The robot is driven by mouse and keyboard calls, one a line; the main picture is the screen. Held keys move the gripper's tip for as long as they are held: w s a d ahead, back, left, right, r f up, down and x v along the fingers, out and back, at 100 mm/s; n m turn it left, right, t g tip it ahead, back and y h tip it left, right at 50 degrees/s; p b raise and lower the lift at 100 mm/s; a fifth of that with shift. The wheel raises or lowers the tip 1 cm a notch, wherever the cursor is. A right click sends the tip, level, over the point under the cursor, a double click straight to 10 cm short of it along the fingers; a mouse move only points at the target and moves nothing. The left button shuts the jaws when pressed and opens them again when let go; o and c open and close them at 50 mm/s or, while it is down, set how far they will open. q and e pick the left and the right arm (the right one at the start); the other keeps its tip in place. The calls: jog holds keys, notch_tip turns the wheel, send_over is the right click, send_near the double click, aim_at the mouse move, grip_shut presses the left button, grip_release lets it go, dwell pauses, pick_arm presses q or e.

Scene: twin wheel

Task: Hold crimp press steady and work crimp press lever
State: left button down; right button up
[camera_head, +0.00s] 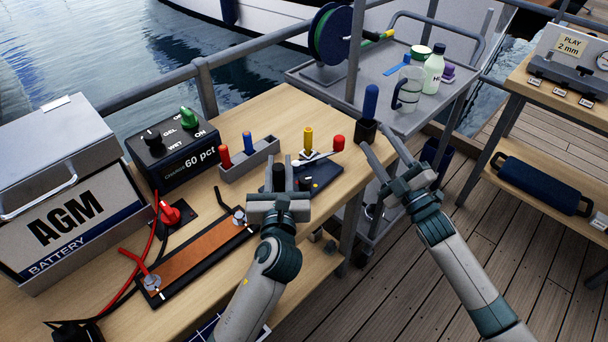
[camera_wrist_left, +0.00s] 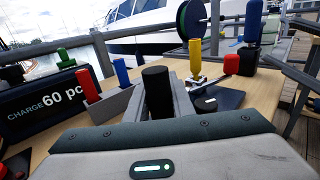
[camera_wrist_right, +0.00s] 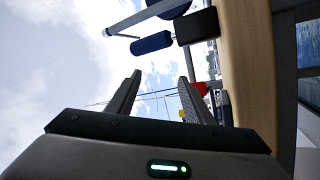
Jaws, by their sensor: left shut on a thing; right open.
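The crimp press has a dark base (camera_head: 322,181) on the right end of the wooden table, with a pale lever (camera_head: 318,156) ending in a red knob (camera_head: 338,141). An upright black grip (camera_head: 279,178) stands at its near left. My left gripper (camera_head: 279,192) is shut on this black grip, which also shows between its fingers in the left wrist view (camera_wrist_left: 157,92). My right gripper (camera_head: 377,141) is open and empty, to the right of the red knob and apart from it. In the right wrist view the red knob (camera_wrist_right: 202,88) shows beside one finger.
A yellow-handled tool (camera_head: 308,139) stands close behind the lever. A blue handle on a dark block (camera_head: 367,131) stands just beyond my right gripper. A grey holder (camera_head: 250,160) with red and blue handles is left of the press. A grey cart (camera_head: 340,78) stands behind.

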jog(key=s+a+r+n+g+y, duration=0.1)
jog(key=a+r+n+g+y, duration=0.45)
jog(key=a+n, duration=0.4)
jog(key=s+a+r+n+g+y, duration=0.1)
jog(key=a+r+n+g+y, duration=0.45)
jog(key=a+n, duration=0.4)
jog(key=s+a+n+g+h, duration=0.1)
jog(key=s+a+n+g, duration=0.2)
jog(key=a+n+g, duration=0.55)
jog(key=n+h, duration=1.8)
jog(key=h, duration=0.2)
send_over(340, 137)
jog(key=shift+m+t, duration=0.25)
jog(key=f, duration=0.4)
jog(key=shift+a+f, duration=0.15)
jog(key=shift+a, duration=0.2)
jog(key=shift+d+f+h, duration=0.15)
jog(key=shift+d+h, duration=0.15)
jog(key=shift+d, duration=0.05)
jog(key=shift+s+f, duration=0.1)
jog(key=shift+f, duration=0.05)
jog(key=shift+f, duration=3.35)
